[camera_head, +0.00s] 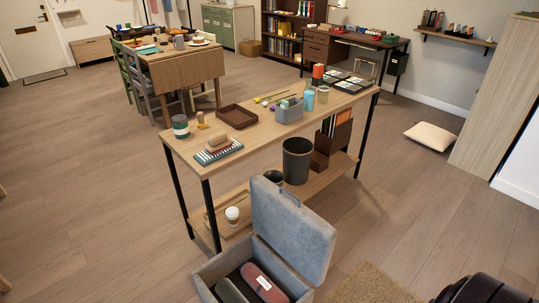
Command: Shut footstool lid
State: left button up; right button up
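The footstool is a grey fabric box (207,270) at the bottom middle of the head view, cut off by the lower edge. Its padded lid (292,228) stands open, raised upright and tilted back toward the right rear, with a small handle or strap at its top edge. Inside lie a dark red case (264,284) with a white label and a grey rolled item (230,291). A black part of mine shows at the lower right corner. Neither gripper is in view.
A wooden console table (270,131) with a lower shelf stands just behind the footstool, close to the lid. A tan shag rug (375,285) lies to the right. Floor at left is clear.

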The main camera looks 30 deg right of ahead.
aim_at(305, 240)
jog(key=l+z, duration=0.2)
jog(key=z, duration=0.95)
jog(key=i+j, duration=0.05)
